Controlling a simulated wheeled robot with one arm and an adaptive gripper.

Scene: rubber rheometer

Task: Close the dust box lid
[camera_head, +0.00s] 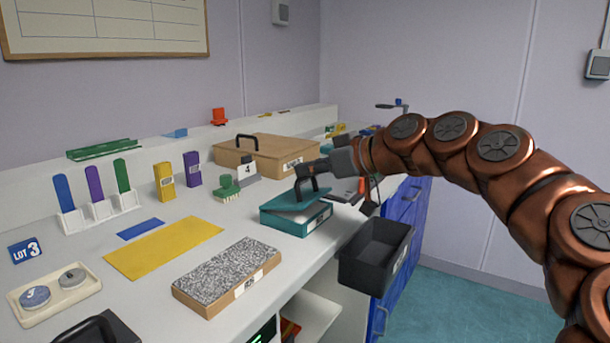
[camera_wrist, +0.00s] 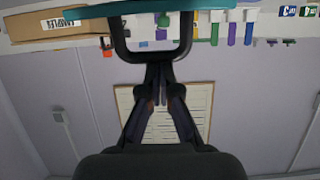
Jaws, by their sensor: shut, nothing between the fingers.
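The teal dust box (camera_head: 305,225) stands near the front edge of the bench, with a pale label on its front. Its teal lid (camera_head: 290,203) lies over the top and looks slightly tilted; how much gap remains is hard to tell. A black loop handle (camera_head: 307,187) stands up from the lid. My gripper (camera_head: 300,171) reaches in from the right at the top of this handle. In the wrist view, my gripper (camera_wrist: 160,72) is shut and empty, its fingertips close to the handle (camera_wrist: 122,42); contact is unclear. The lid's teal edge (camera_wrist: 160,6) crosses the top there.
A black open bin (camera_head: 375,252) hangs at the bench front, right of the dust box. A speckled slab (camera_head: 228,275) and a yellow sheet (camera_head: 163,247) lie to the left. A cardboard box (camera_head: 265,155) and a green brush (camera_head: 228,188) stand behind.

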